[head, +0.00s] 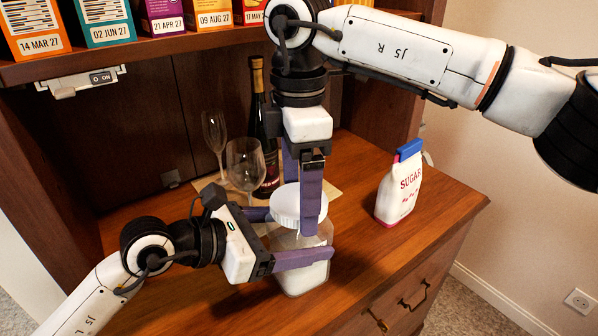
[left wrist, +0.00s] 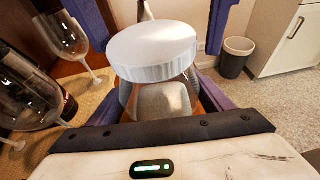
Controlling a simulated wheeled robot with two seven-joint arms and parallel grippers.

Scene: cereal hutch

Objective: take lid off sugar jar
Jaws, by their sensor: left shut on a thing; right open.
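The sugar jar (head: 301,278) is a clear jar with pale contents, upright near the counter's front edge. Its round white lid (head: 287,203) sits on top; the lid also shows in the left wrist view (left wrist: 153,50). My left gripper (head: 300,240) is shut on the jar body, its purple fingers around the sides below the lid. My right gripper (head: 303,205) points down from above, open, with its fingers on either side of the lid. The near finger hides part of the lid and jar. I cannot tell whether the fingers touch the lid.
A sugar bag (head: 400,187) with a blue top stands to the right. A dark bottle (head: 258,110) and wine glasses (head: 245,163) stand close behind the jar. A shelf with several cereal boxes (head: 104,22) overhangs the back.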

